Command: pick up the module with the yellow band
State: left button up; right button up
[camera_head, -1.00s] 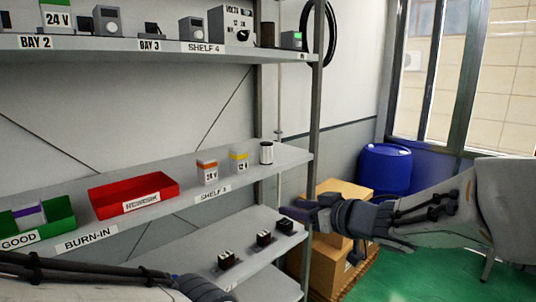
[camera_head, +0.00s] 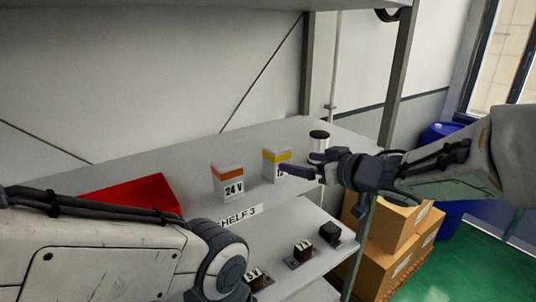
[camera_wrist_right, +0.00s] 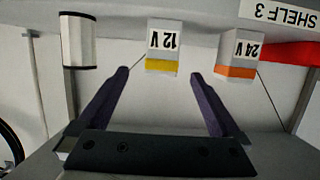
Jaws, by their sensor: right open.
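The module with the yellow band (camera_head: 276,160) is a white box marked 12 V, upright on the shelf marked SHELF 3. My right gripper (camera_head: 300,166) reaches in from the right, its fingers overlapping the module's lower right part in the head view. In the right wrist view my right gripper (camera_wrist_right: 158,75) is open and empty, and the yellow-banded module (camera_wrist_right: 163,50) appears upside down beyond and between the fingertips. In the head view my left arm crosses the lower left; its gripper is out of the picture.
An orange-banded 24 V module (camera_head: 228,182) stands left of the yellow one. A white-and-black cylinder (camera_head: 318,142) stands close to its right, by my right gripper. A red bin (camera_head: 128,196) is farther left. Small dark parts (camera_head: 303,251) sit on the shelf below.

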aim_at(284, 160)
jog(key=x, duration=0.4)
jog(key=shift+w+a, duration=0.2)
jog(key=shift+a, duration=0.05)
jog(key=shift+w+a+f, duration=0.2)
jog(key=shift+w, duration=0.25)
jog(key=p+x, duration=0.1)
jog(key=x, duration=0.4)
jog(key=shift+s+a+f+p, duration=0.1)
jog(key=shift+s+f+p, duration=0.1)
jog(key=shift+p, duration=0.1)
grip_shut()
